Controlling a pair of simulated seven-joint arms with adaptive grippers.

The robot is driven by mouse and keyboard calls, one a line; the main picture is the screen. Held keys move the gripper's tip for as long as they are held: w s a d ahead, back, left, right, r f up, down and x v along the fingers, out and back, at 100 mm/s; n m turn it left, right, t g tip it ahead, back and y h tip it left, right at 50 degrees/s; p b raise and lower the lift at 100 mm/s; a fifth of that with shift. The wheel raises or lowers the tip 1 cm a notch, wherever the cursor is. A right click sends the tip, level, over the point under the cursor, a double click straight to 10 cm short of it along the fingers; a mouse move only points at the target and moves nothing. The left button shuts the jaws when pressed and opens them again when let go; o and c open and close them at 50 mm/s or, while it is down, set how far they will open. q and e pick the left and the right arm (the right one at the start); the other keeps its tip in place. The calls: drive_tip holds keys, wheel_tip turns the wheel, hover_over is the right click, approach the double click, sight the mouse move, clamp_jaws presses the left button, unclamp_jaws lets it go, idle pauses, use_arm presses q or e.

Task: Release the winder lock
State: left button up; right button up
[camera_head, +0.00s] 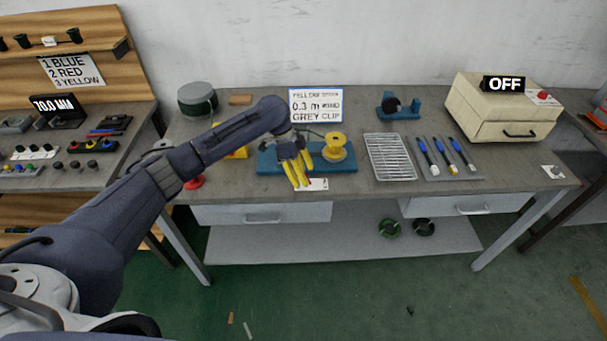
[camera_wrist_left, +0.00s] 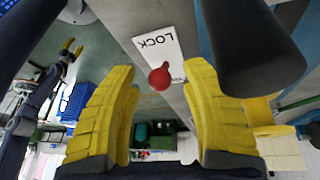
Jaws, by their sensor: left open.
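The winder is a blue base (camera_head: 265,162) on the bench with a yellow spool (camera_head: 335,147) on its right part. My left gripper (camera_head: 302,180) is over the front of the base, pointing down. In the left wrist view its yellow fingers (camera_wrist_left: 160,80) are spread apart. A red round knob (camera_wrist_left: 160,77) shows between the fingertips, beside a white LOCK label (camera_wrist_left: 158,48). The label also shows in the head view (camera_head: 318,185); the knob is hidden there. Whether the fingers touch the knob I cannot tell. Another yellow-tipped gripper, apparently my right one (camera_wrist_left: 70,47), shows small in the wrist view.
A dark cylinder (camera_wrist_left: 255,50) is close to one finger in the wrist view. A sign (camera_head: 316,104) stands behind the winder. To the right are a wire rack (camera_head: 390,157), several screwdriver-like tools (camera_head: 440,157) and a beige machine reading OFF (camera_head: 495,112).

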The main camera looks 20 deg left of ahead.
use_arm(q)
drive_tip(key=shift+c, duration=0.3)
clamp_jaws()
drive_tip(key=shift+d, duration=0.1)
drive_tip(key=shift+w+d+r+g+y, duration=0.2)
drive_tip(key=shift+d+y, duration=0.1)
drive_tip(key=shift+y, duration=0.3)
drive_tip(key=shift+w+d+r+g+y, duration=0.1)
drive_tip(key=shift+d+r+g+y, duration=0.15)
drive_tip(key=shift+y, duration=0.35)
drive_tip(key=d+y, duration=0.1)
drive_tip(key=d+g+y, duration=0.1)
drive_tip(key=y, duration=0.1)
drive_tip(key=shift+w+y, duration=0.3)
drive_tip(key=y, duration=0.1)
drive_tip(key=d+g+y, duration=0.1)
drive_tip(key=shift+w+d+f+n+y, duration=0.1)
drive_tip(key=shift+w+f+n+y, duration=0.1)
drive_tip(key=shift+f+n+y, duration=0.15)
drive_tip(key=shift+d+f+g+y, duration=0.1)
drive_tip(key=shift+d+g+y, duration=0.15)
drive_tip(key=shift+y, duration=0.3)
drive_tip(key=shift+d+f+y, duration=0.1)
drive_tip(key=shift+y, duration=0.3)
